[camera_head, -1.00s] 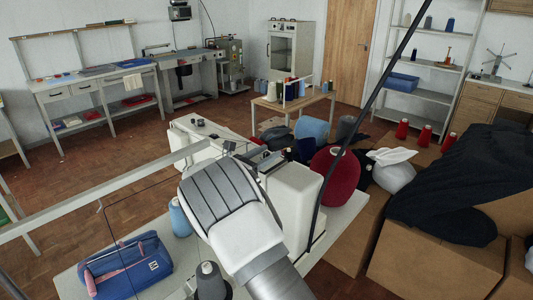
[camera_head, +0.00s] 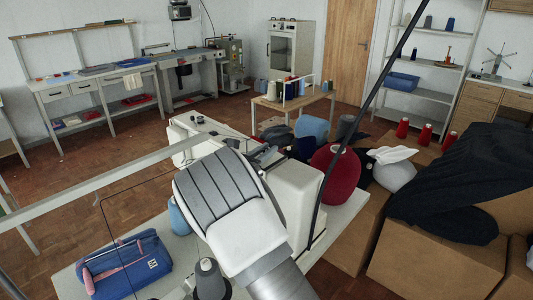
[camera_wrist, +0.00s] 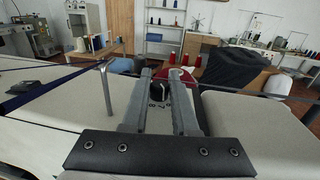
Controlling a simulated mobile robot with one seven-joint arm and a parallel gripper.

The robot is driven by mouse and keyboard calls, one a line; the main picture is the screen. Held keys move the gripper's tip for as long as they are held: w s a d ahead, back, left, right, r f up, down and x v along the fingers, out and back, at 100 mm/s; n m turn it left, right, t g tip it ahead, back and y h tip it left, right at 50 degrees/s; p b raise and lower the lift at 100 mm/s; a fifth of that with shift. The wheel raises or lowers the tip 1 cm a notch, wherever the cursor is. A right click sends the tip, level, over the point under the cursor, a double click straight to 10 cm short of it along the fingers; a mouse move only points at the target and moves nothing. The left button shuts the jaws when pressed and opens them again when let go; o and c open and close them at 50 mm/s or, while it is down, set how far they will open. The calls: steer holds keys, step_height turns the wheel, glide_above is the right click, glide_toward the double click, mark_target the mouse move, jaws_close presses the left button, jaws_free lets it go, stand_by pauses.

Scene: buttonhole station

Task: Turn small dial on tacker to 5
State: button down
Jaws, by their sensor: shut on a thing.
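The tacker is the white machine (camera_head: 296,192) on the pale worktable in the head view. Its pale body also fills both sides of the wrist view (camera_wrist: 255,125). My gripper (camera_wrist: 160,77) is shut on this dial. In the head view my white and grey wrist hides the dial and the fingers.
A thin metal post (camera_wrist: 106,92) stands left of the fingers. A dark slanted rod (camera_head: 350,130) rises beside the machine. A blue bag (camera_head: 125,265) and a grey thread cone (camera_head: 208,278) are on the worktable.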

steer(key=c, duration=0.7)
jaws_free()
steer(key=shift+s+a, duration=0.1)
steer(key=shift+s, duration=0.05)
steer(key=shift+b+v, duration=1.1)
steer(key=shift+v, duration=7.45)
